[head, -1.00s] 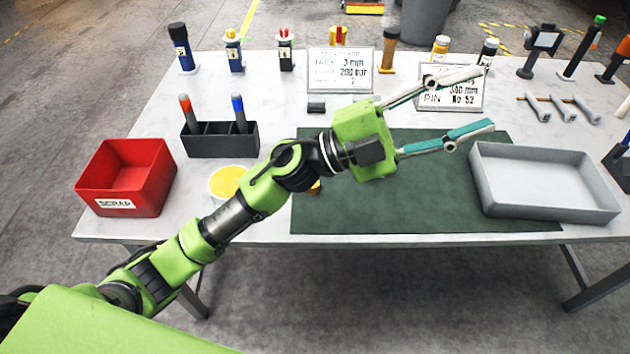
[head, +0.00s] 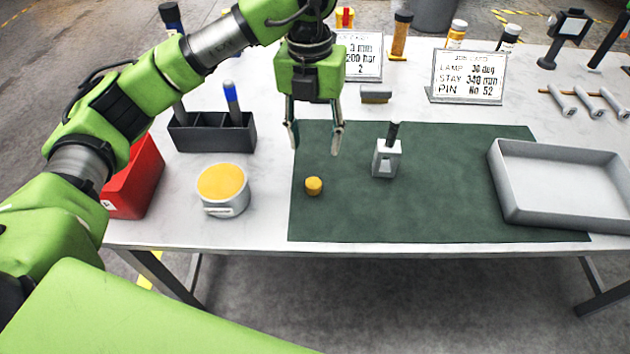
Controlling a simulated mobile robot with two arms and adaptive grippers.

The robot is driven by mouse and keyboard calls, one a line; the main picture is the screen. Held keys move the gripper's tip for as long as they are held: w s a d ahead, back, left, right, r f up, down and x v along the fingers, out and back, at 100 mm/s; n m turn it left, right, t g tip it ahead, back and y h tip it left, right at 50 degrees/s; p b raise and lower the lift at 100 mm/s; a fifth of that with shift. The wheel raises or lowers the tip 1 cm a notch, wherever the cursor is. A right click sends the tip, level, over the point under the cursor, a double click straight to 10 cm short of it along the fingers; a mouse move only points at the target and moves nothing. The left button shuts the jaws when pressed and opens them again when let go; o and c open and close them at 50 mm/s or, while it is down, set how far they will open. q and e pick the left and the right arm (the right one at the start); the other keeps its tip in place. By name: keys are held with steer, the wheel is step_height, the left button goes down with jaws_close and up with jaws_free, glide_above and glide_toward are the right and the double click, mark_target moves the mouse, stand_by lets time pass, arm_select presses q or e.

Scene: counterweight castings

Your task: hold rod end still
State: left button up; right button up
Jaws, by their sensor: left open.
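A small pale metal block with a slot in its front and a dark rod or pin standing up from its top, which looks like the rod end (head: 386,158), stands upright on the dark green mat (head: 450,205). My left gripper (head: 315,140) points down over the mat's back left part, to the left of the rod end and apart from it. Its two fingers are spread with nothing between them. My right gripper is not in view.
A small yellow cap (head: 314,186) lies on the mat below my left gripper. A round tin (head: 223,188), black holder (head: 210,133) and red bin (head: 133,180) stand left. A grey tray (head: 560,185) overlaps the mat's right side. Job cards (head: 468,77) stand behind.

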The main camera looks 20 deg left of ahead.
arm_select(q)
steer(key=shift+w+a+r, duration=0.1)
steer(key=shift+a+r, duration=0.1)
steer(key=shift+a, duration=0.4)
steer(key=p, duration=0.1)
glide_above(311, 184)
step_height(311, 184, down, 9)
steer(key=shift+r, duration=0.2)
